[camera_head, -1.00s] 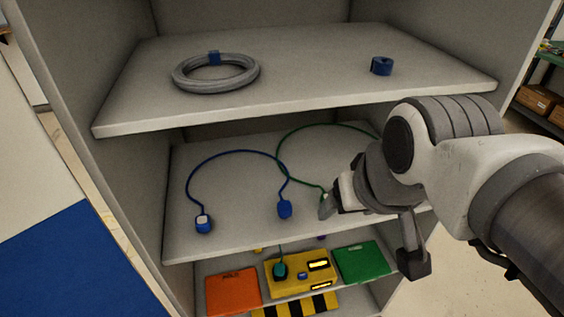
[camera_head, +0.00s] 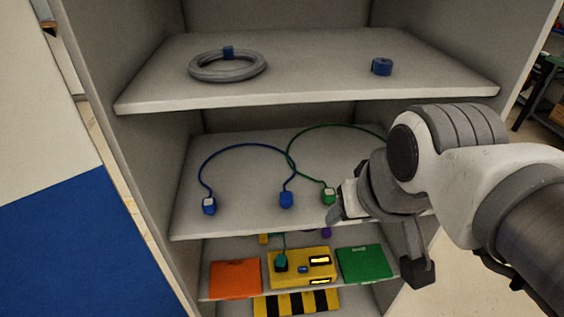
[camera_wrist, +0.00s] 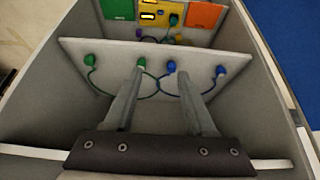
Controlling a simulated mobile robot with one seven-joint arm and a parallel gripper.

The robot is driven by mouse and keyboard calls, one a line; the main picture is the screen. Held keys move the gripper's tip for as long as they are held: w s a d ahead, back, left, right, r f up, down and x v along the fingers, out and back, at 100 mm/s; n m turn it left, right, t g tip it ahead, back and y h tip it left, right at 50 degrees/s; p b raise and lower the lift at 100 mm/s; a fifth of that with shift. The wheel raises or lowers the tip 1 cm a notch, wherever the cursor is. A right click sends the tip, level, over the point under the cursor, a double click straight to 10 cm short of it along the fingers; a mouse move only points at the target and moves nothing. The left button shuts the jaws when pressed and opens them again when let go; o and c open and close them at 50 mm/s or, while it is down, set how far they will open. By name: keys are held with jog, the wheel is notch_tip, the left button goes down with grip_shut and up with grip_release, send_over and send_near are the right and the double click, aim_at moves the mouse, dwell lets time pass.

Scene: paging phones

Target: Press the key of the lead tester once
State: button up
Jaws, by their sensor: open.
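The lead tester (camera_head: 315,277) is a yellow box on the low shelf, with two lit displays. A small blue key (camera_head: 303,269) shows on its top face, and a teal plug (camera_head: 281,263) sits at its left. In the wrist view the tester (camera_wrist: 152,17) is at the top, upside down, partly cut by the frame edge. My gripper (camera_head: 376,243) is open and empty, in front of the middle shelf, above and to the right of the tester. In the wrist view its fingers (camera_wrist: 160,76) point towards the middle shelf's cables, apart from the tester.
An orange pad (camera_head: 235,279) and a green pad (camera_head: 365,264) flank the tester. The middle shelf (camera_head: 245,223) holds blue and green cables (camera_head: 247,145) and overhangs the low shelf. The top shelf holds a grey ring (camera_head: 228,76) and a blue roll (camera_head: 382,67). Cabinet walls stand at both sides.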

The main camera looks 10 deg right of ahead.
grip_shut()
dwell(1.4)
